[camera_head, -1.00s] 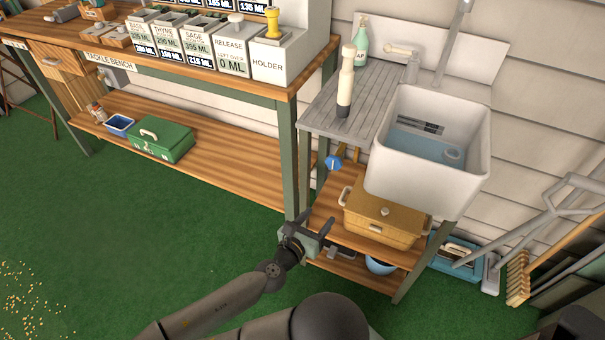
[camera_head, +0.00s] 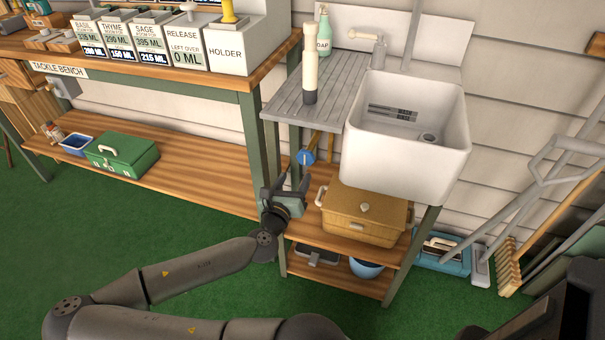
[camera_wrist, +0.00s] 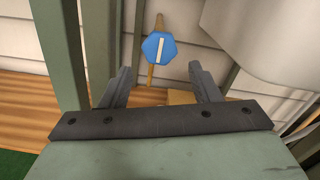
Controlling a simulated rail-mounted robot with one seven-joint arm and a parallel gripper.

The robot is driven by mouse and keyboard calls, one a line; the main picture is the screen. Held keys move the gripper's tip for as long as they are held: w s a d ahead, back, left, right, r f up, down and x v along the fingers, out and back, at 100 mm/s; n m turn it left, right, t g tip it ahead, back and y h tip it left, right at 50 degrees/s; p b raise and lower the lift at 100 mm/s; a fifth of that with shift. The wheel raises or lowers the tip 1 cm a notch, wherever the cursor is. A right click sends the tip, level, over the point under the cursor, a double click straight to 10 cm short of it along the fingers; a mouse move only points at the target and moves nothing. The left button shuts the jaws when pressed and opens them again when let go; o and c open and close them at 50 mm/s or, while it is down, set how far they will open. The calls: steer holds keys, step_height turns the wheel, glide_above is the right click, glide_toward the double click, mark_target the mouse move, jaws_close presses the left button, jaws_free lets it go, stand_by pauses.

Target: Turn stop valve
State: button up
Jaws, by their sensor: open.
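The stop valve (camera_head: 305,157) is a small blue knob on a brass pipe beneath the grey drainboard, left of the sink. In the wrist view the knob (camera_wrist: 153,47) is a blue polygon with a white stripe, which runs near upright, roughly along the pipe. My gripper (camera_head: 290,181) is open and empty, just below and in front of the knob in the head view. In the wrist view the two fingers of the gripper (camera_wrist: 160,70) stand apart, with the knob ahead, between and beyond their tips. I see no contact.
The white sink (camera_head: 405,150) overhangs to the right. A green bench leg (camera_head: 252,150) stands close on the left. A wicker-like box (camera_head: 362,215) sits on the shelf below. A white-topped bottle (camera_head: 310,70) stands on the drainboard (camera_head: 340,92). Green floor lies open at left.

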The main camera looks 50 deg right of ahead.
mark_target(304, 159)
steer(key=b+x, duration=0.1)
steer(key=x, duration=0.7)
steer(key=shift+c, duration=0.4)
steer(key=c, duration=0.6)
